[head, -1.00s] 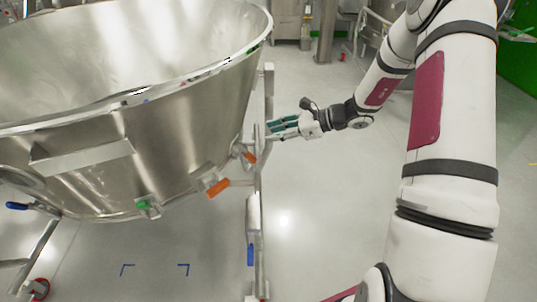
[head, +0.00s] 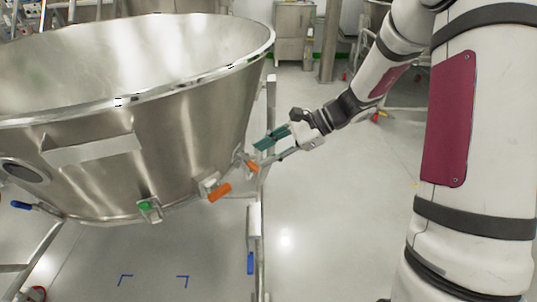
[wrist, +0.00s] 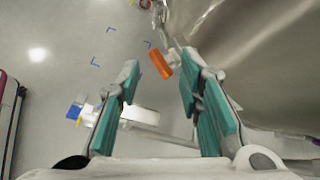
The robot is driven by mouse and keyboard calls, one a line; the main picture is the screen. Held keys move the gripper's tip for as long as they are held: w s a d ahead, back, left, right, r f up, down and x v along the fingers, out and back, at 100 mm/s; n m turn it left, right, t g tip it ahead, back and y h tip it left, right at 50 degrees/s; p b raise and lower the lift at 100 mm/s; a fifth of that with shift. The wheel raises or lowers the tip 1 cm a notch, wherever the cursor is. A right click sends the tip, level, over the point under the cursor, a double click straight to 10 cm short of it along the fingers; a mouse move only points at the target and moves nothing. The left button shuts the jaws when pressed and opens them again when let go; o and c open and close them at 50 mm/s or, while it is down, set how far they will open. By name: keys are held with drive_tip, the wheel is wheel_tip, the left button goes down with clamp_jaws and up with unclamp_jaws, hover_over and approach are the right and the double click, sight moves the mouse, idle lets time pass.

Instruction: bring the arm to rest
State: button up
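My gripper (head: 262,152) is at the end of my white arm, right of the large steel bowl (head: 190,110), pointing down and left toward its underside. In the wrist view my gripper (wrist: 158,66) has its two teal fingers spread, with nothing held between them. An orange handle (wrist: 161,64) shows between and beyond the fingertips. The head view has a larger orange handle (head: 219,192) on the bowl's lower side and a smaller orange one (head: 252,166) close by the fingertips. I cannot tell whether the fingers touch anything.
A steel frame post (head: 270,110) stands beside the bowl near my gripper, with a blue handle (head: 250,263) low down. A green-marked clamp (head: 148,207) sits on the bowl's underside. The floor (head: 340,220) right of the frame is clear. A steel cabinet (head: 295,32) stands behind.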

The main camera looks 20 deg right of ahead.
idle(0.4)
drive_tip(key=s+a+r+n+g+h, duration=0.25)
drive_tip(key=s+r+n, duration=0.25)
drive_tip(key=s, duration=0.4)
drive_tip(key=s+a+r+n+g+h, duration=0.2)
drive_tip(key=s+a+r+n, duration=0.2)
drive_tip(key=s, duration=0.5)
drive_tip(key=s+d+r+n+t+h, duration=0.1)
drive_tip(key=s+d+n+h, duration=0.25)
drive_tip(key=s, duration=0.65)
drive_tip(key=s+d+r+n+h, duration=0.1)
drive_tip(key=s+d+n+h, duration=0.3)
drive_tip(key=s, duration=0.5)
wheel_tip(320, 180, up, 27)
drive_tip(key=t+y+p, duration=0.1)
drive_tip(key=t+p, duration=0.3)
drive_tip(key=p, duration=2.2)
drive_tip(key=shift+r, duration=0.2)
drive_tip(key=shift+o, duration=0.2)
drive_tip(key=shift+w+a+n, duration=0.1)
drive_tip(key=shift+a+n, duration=0.05)
drive_tip(key=shift+n, duration=0.1)
